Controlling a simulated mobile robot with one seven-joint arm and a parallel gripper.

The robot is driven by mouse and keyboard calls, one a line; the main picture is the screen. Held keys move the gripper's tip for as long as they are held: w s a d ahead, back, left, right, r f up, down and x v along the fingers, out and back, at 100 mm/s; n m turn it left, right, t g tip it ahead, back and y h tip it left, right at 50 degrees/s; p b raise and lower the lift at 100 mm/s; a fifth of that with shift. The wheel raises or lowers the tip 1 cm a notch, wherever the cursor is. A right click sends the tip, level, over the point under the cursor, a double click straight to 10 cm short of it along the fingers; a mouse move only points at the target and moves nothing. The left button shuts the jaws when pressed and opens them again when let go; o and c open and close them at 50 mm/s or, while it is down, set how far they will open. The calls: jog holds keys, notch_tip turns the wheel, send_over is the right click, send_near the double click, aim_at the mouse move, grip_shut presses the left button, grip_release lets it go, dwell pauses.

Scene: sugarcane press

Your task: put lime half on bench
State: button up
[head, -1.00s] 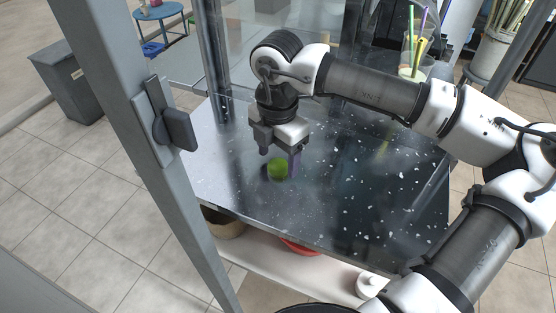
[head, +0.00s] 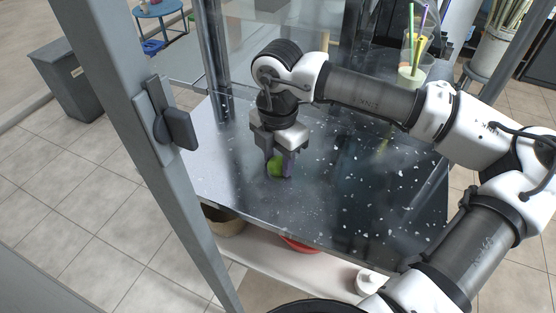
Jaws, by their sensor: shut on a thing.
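A grey frame post with a dark latch (head: 175,129) stands at the left front. A glass with straws (head: 411,70) stands at the back right. A lower shelf (head: 320,272) holds a red bowl (head: 300,245) and a white jar (head: 367,282). The bench's right half is clear.

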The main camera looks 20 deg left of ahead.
aim_at(278, 160)
jog(key=shift+r, duration=0.1)
notch_tip(278, 160, up, 20)
jog(key=b, duration=0.3)
